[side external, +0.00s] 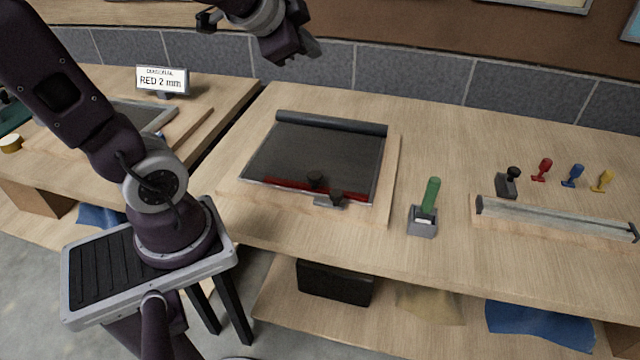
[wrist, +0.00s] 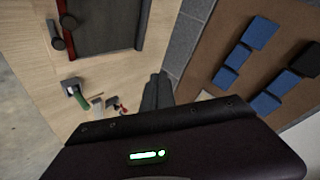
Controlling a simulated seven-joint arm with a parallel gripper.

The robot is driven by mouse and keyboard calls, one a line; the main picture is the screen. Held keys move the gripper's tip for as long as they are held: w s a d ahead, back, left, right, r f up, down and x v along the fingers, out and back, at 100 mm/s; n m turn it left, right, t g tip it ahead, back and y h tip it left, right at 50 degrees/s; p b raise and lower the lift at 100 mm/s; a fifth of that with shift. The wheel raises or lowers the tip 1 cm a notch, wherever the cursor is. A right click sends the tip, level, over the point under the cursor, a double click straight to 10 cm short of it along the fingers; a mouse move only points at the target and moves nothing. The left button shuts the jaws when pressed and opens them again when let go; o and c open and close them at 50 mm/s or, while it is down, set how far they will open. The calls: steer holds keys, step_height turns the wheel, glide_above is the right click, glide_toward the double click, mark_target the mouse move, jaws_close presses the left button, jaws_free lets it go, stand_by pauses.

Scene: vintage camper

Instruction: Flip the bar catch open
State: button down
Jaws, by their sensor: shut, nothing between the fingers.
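A dark framed panel (side external: 320,155) lies on a wooden board on the bench, with a red bar (side external: 290,187) along its front edge. A dark knob (side external: 315,179) sits at the bar. A second dark knob on a small metal plate, which looks like the bar catch (side external: 336,197), sits at the frame's front edge; whether it is latched I cannot tell. In the wrist view both knobs show at upper left, with the apparent catch (wrist: 56,42) nearest the edge. My gripper (side external: 311,52) is shut and empty, high above and behind the panel, far from the catch.
Right of the board stands a green-handled tool in a grey holder (side external: 423,220). Farther right are several small coloured-handled tools (side external: 572,176) and a long metal bar (side external: 555,218) on wood. A sign (side external: 162,80) stands at left. Bench around the board's front is clear.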

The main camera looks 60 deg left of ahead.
steer(key=w+a+f+m+t+h, duration=0.1)
steer(key=w+a+f+m+h, duration=0.35)
steer(key=w+f+m, duration=0.5)
steer(key=s+f+m+g+h, duration=0.3)
steer(key=s+f+m+g, duration=0.1)
steer(key=s, duration=0.4)
steer(key=s+d+f+m+g+h, duration=0.1)
steer(key=s+f+m+g+h, duration=0.3)
steer(key=s, duration=0.4)
steer(key=shift+d+f+m, duration=0.15)
steer(key=shift+f+m, duration=0.3)
steer(key=shift+m, duration=0.1)
steer(key=shift+h, duration=0.25)
